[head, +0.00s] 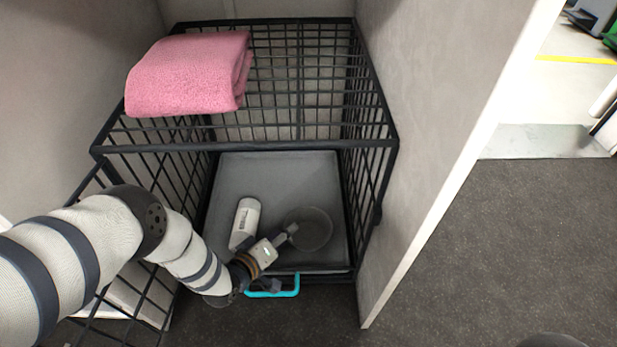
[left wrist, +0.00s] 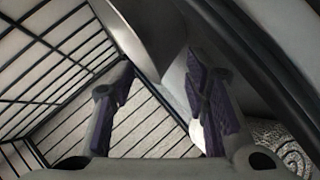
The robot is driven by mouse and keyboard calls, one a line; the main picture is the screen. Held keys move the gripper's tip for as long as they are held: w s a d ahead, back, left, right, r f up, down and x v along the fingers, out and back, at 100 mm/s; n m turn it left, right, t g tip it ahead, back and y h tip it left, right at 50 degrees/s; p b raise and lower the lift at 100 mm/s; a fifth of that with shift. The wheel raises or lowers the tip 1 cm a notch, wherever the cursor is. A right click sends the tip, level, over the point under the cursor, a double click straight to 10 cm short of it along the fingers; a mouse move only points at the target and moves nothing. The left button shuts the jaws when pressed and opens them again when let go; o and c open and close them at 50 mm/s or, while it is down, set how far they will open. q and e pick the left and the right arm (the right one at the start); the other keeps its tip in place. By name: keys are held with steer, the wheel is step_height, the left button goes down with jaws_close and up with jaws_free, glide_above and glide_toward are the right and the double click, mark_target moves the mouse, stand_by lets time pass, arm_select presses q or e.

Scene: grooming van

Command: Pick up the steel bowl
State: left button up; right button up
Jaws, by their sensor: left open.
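The steel bowl (head: 312,229) looks dark and round in the head view. It sits on the grey tray (head: 280,170) inside the wire crate (head: 250,148), toward the tray's front right. My left gripper (head: 289,232) reaches in through the crate's open front, with its fingertips at the bowl's left edge. In the left wrist view its two fingers (left wrist: 158,88) stand apart. A smooth grey curved surface (left wrist: 152,35), probably the bowl, shows beyond and between them. I cannot tell whether the fingers touch it. My right gripper is not in view.
A white cylinder (head: 245,222) lies on the tray, left of the gripper. A pink towel (head: 188,75) lies on the crate top. The open crate door (head: 105,318) is at left, beneath my arm. A turquoise handle (head: 273,292) shows at the crate's front. Clear floor (head: 490,250) extends right.

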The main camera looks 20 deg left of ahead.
arm_select(q)
steer(key=shift+c, duration=0.6)
jaws_close()
steer(key=shift+r, duration=0.15)
